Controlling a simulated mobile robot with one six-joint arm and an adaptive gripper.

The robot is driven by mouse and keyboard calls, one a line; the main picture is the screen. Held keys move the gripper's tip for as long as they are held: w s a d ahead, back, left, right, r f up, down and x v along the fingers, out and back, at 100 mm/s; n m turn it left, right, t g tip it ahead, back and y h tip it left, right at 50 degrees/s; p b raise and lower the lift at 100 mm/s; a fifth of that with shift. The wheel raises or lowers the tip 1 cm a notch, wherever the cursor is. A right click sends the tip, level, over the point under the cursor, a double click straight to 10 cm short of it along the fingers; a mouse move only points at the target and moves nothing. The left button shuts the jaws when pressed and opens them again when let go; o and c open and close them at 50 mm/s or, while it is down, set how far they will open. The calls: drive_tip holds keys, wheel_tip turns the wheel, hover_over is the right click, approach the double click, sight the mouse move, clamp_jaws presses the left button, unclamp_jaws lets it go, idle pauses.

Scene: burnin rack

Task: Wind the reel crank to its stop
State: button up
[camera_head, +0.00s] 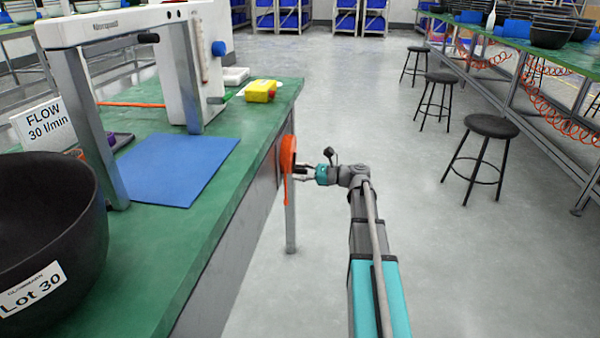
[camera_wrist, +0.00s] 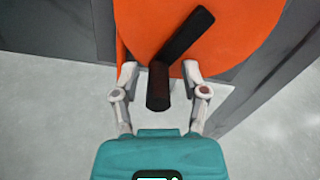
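The orange reel (camera_head: 287,153) is mounted on the side of the green-topped bench. It fills the top of the wrist view (camera_wrist: 150,25) as a flat orange disc. Its black crank arm (camera_wrist: 187,35) slants from upper right to lower left across the disc. A dark knob (camera_wrist: 158,88) sticks out from the arm's lower end toward my wrist. My gripper (camera_head: 306,172) is at the reel's face. In the wrist view my gripper (camera_wrist: 160,72) is open, with one finger on each side of the knob and a gap on both sides.
A bench leg (camera_head: 290,215) stands below the reel. Black stools (camera_head: 491,127) stand at the right. The floor between is clear.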

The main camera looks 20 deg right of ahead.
drive_tip(key=shift+d, duration=0.2)
drive_tip(key=v, duration=1.1)
drive_tip(key=shift+s+d, duration=0.25)
drive_tip(key=shift+s, duration=0.05)
idle(0.6)
